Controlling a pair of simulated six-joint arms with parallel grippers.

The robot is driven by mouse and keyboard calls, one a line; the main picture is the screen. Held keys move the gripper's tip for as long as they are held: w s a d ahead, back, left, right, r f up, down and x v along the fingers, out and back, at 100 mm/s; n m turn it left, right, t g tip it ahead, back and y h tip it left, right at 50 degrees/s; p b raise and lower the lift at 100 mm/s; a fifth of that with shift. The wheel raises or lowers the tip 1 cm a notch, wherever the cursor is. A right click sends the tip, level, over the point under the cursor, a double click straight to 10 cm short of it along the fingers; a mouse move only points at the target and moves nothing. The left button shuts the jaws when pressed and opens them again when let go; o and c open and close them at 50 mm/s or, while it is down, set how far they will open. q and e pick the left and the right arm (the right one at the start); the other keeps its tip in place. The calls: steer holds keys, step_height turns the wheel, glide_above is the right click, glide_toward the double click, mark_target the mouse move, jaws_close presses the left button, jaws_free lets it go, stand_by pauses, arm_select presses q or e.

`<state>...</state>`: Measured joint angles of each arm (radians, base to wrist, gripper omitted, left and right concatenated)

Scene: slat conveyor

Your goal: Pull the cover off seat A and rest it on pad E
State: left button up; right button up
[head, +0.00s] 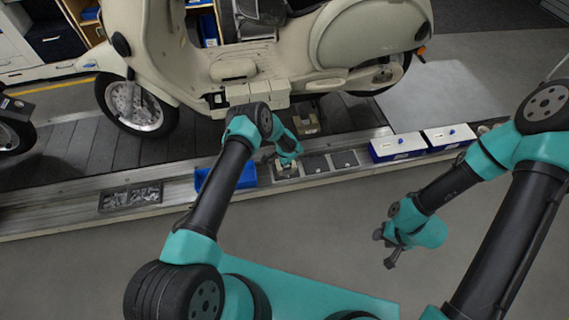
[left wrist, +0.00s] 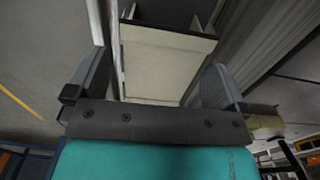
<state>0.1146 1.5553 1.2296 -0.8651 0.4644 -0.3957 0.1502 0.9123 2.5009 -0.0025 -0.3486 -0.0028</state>
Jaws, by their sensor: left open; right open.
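My left gripper (head: 287,163) hangs low over the left pad of a dark three-pad strip (head: 316,164) on the conveyor's front ledge; its fingertips are small and partly hidden in the head view. In the left wrist view its two fingers (left wrist: 155,82) stand wide apart. A cream panel with a dark upper edge (left wrist: 165,62) lies between and beyond them, not visibly gripped. Several cream blocks (head: 258,91) sit on the scooter's lower side, behind my left arm. No letters for seat A or pad E are readable. My right gripper (head: 390,257) is open and empty over the floor.
A cream scooter (head: 165,50) stands on the slat conveyor (head: 85,148). A blue bin (head: 245,176), a metal parts tray (head: 130,197) and two white-lidded blue boxes (head: 398,145) line the ledge. The floor in front is clear.

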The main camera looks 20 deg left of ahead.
arm_select(q)
step_height(320, 180, up, 17)
steer(key=shift+r, duration=0.2)
stand_by(0.7)
steer(key=s+a+r+n+h, duration=0.1)
steer(key=s+n, duration=0.6)
steer(key=s, duration=1)
steer(key=s+r+n+h, duration=0.2)
steer(key=s+r+n, duration=0.2)
steer(key=s, duration=1.3)
steer(key=n, duration=0.3)
steer(key=shift+s+a+r+t+h, duration=0.15)
steer(key=shift+a+r+t+h, duration=0.2)
steer(key=shift+a+t+h, duration=0.05)
